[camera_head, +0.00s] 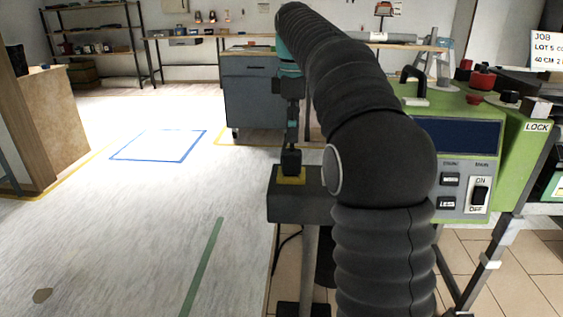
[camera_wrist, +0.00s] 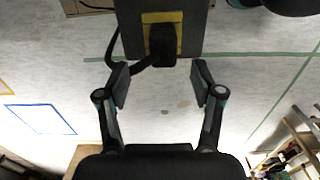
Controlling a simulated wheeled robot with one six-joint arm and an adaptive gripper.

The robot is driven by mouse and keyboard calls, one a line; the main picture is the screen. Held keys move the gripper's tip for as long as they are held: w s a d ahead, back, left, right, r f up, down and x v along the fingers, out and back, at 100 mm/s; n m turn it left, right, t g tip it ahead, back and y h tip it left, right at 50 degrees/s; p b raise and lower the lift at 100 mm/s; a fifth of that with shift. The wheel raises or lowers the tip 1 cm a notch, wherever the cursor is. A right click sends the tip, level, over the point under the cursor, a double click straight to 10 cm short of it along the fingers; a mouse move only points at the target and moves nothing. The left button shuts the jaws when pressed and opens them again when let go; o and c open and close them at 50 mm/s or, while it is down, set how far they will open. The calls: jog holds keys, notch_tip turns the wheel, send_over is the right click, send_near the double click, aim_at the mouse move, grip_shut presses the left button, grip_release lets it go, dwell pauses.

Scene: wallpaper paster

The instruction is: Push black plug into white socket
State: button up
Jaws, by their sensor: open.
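The black plug (camera_head: 291,160) stands on a yellow patch on top of a dark grey box on a post. In the wrist view the black plug (camera_wrist: 163,45) sits just beyond my fingertips, with a black cord looping off to its left. My gripper (camera_wrist: 160,82) is open, with one finger on each side of the plug's line and nothing between the pads. In the head view my gripper (camera_head: 291,128) points down above the plug. I cannot make out a white socket in either view; my arm hides part of the scene.
The dark grey box (camera_head: 297,208) is close beside a green machine (camera_head: 510,165) with an ON/OFF switch (camera_head: 480,195). A grey cabinet (camera_head: 252,95) stands behind. Open floor with a blue outlined square (camera_head: 160,145) lies to the left.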

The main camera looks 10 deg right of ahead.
aim_at(291, 150)
notch_tip(291, 150, down, 9)
jog(key=shift+a+r+b, duration=0.1)
jog(key=shift+a+b, duration=0.05)
jog(key=shift+b, duration=0.95)
grip_shut()
